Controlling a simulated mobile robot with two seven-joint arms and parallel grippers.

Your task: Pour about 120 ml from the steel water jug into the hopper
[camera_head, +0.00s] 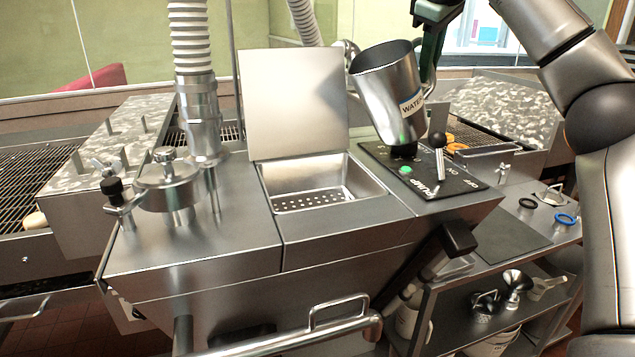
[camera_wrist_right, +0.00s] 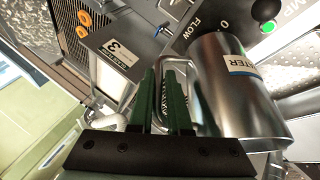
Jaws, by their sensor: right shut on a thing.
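The steel water jug (camera_head: 388,98), with a "WATER" label, is in the air above the control panel, to the right of the hopper opening. It is tilted a little, its mouth leaning left; no water stream shows. My right gripper (camera_head: 431,58) is shut on the jug's handle. In the right wrist view its green fingers (camera_wrist_right: 167,100) close on the handle beside the jug body (camera_wrist_right: 232,92). The hopper (camera_head: 368,186) is open, with a perforated strainer inside and its lid (camera_head: 293,100) raised behind. My left gripper is not in view.
The control panel (camera_head: 470,181) has a green button (camera_head: 405,169) and a black-knobbed lever (camera_head: 438,150) close to the jug. A ribbed hose (camera_head: 190,45) and a round clamped cap (camera_head: 168,183) stand left. A shelf cart with funnels (camera_head: 515,285) is at right.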

